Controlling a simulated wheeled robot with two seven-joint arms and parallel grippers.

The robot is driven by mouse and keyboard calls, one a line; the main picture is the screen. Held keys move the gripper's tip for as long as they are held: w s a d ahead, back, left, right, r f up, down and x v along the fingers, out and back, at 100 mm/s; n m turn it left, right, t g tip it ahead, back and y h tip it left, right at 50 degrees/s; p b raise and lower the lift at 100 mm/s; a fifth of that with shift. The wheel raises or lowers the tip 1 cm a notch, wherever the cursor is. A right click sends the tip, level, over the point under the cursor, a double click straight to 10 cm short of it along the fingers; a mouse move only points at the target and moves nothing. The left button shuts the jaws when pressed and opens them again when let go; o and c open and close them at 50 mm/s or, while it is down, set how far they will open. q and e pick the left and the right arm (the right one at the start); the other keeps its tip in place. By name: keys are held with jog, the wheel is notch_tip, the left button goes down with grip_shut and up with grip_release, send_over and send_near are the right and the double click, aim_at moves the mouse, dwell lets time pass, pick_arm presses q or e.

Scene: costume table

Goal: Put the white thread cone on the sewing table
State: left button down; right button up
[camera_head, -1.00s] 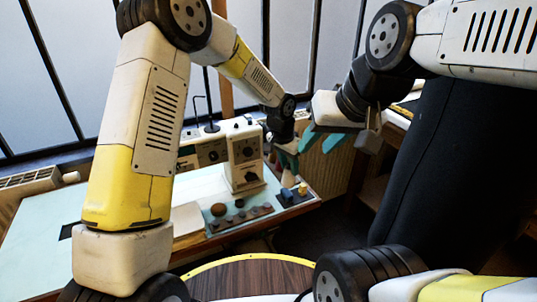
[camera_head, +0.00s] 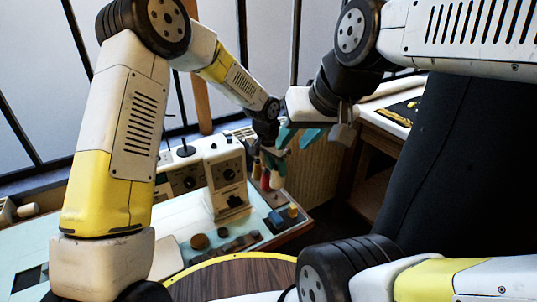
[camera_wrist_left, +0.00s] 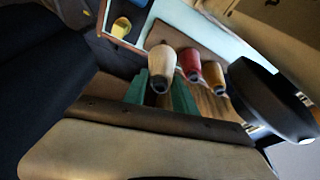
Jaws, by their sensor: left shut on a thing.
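The white thread cone (camera_wrist_left: 161,62) is between the green fingers of my left gripper (camera_wrist_left: 161,95) in the left wrist view. That gripper is shut on it. In the head view my left gripper (camera_head: 274,158) is at the far right edge of the sewing table (camera_head: 183,217), with the white cone (camera_head: 277,181) just below it. I cannot tell whether the cone's base still touches the brown board (camera_wrist_left: 172,34). My right gripper (camera_head: 298,136) hangs above and right of the left one, its teal fingers apart and empty.
A red cone (camera_wrist_left: 189,62) and an orange cone (camera_wrist_left: 214,74) stand close beside the white one. A white machine (camera_head: 226,185) stands on the sewing table, with dark round items (camera_head: 200,242) in front. Another table (camera_head: 385,112) is at the right.

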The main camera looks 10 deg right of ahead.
aim_at(275, 176)
pick_arm(q)
jog(key=shift+f, duration=2.9)
jog(key=c, duration=0.9)
grip_release()
jog(key=v, duration=0.7)
jog(key=shift+s+r, duration=0.1)
jog(key=shift+r, duration=0.25)
jog(key=shift+s, duration=0.1)
